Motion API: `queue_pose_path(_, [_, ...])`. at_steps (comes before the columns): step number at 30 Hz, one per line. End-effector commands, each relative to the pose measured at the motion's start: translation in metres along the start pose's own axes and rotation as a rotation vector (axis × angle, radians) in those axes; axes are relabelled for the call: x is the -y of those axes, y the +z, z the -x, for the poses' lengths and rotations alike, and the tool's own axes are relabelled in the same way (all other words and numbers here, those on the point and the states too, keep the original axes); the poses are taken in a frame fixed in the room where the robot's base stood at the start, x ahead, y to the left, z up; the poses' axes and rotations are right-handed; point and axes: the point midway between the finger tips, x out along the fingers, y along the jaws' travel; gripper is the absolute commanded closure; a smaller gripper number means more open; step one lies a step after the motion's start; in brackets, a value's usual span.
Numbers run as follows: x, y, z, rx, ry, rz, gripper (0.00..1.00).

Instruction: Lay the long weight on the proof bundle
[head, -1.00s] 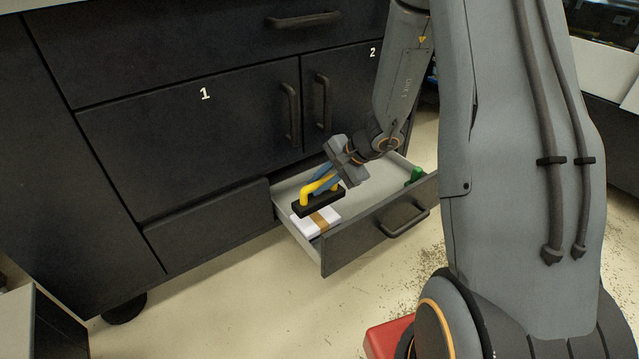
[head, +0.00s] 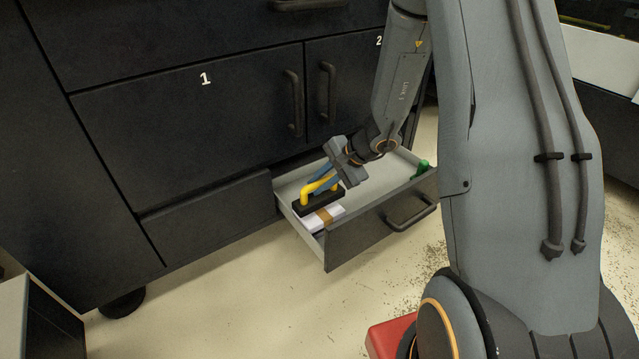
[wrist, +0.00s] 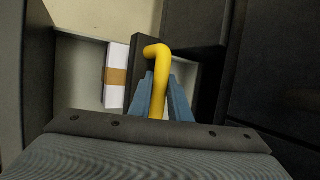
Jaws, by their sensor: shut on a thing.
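The long weight is a black bar (head: 312,204) with a yellow handle (head: 305,192). My gripper (head: 323,184) is shut on the yellow handle, and its blue fingers show on either side of the handle in the wrist view (wrist: 160,98). The proof bundle (head: 325,218) is a white stack with a brown band, lying in the left end of the open drawer. In the head view the bar covers the back part of the bundle. In the wrist view the bundle (wrist: 117,52) shows left of the bar (wrist: 138,47). I cannot tell whether the bar touches the bundle.
The open drawer (head: 345,246) has low walls close around the bundle and my gripper. A green object (head: 422,167) sits at the drawer's right end. The dark cabinet front (head: 200,150) with doors 1 and 2 stands right behind. The drawer's middle is clear.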

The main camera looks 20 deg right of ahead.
Motion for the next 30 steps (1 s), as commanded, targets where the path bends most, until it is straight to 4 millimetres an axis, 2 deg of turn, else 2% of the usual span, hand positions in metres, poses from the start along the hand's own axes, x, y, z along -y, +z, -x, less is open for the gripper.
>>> queue_pose_path(15, [-0.009,-0.007,-0.017,0.000,-0.004,0.003,1.00])
queue_pose_path(30, [-0.011,-0.007,-0.020,0.000,-0.005,0.003,1.00])
